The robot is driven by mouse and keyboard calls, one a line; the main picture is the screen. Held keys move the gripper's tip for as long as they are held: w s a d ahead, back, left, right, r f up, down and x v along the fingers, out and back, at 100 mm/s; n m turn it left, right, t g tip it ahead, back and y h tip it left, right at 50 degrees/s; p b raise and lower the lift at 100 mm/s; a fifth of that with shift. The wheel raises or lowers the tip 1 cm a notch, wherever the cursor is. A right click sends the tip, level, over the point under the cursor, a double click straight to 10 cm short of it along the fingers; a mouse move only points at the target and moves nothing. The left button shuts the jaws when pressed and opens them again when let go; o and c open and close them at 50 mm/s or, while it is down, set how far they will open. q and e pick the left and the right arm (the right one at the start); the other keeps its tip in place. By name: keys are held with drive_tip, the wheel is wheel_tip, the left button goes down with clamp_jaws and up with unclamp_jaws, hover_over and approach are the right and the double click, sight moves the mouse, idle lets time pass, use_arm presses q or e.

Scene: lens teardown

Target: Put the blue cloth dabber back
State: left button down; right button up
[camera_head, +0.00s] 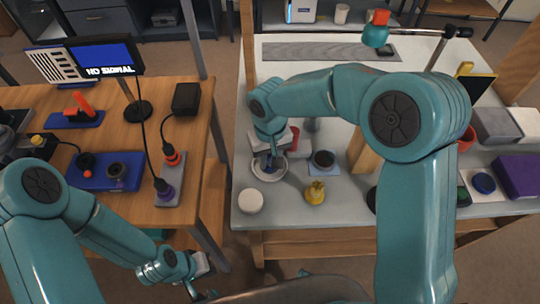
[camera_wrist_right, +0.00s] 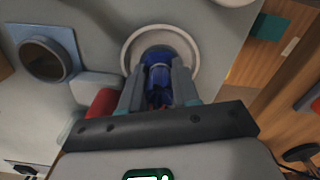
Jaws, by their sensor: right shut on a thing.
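The blue cloth dabber (camera_wrist_right: 160,62) is between the two fingers of my right gripper (camera_wrist_right: 158,88), which is shut on it. In the head view my right gripper (camera_head: 269,158) points down at a round white dish (camera_head: 281,178) on the grey table. In the wrist view the dabber lies over the middle of the dish (camera_wrist_right: 129,52); I cannot tell whether it touches the bottom. The fingers hide part of the dabber. My left gripper (camera_head: 199,286) hangs low near the front, off the tables; its jaw gap is not clear.
A dark cup-like ring (camera_head: 323,160) sits on a blue mat right of the dish. A yellow item (camera_head: 316,192) and a white round pot (camera_head: 250,201) stand in front. A red item (camera_wrist_right: 101,103) is close beside my right gripper. The wooden table (camera_head: 185,215) lies left across a gap.

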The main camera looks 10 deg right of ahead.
drive_tip(key=o, duration=1)
drive_tip(key=shift+f, duration=0.1)
drive_tip(key=shift+r, duration=0.4)
wheel_tip(320, 180, up, 12)
drive_tip(key=shift+f+p, duration=0.2)
drive_tip(key=shift+p, duration=0.35)
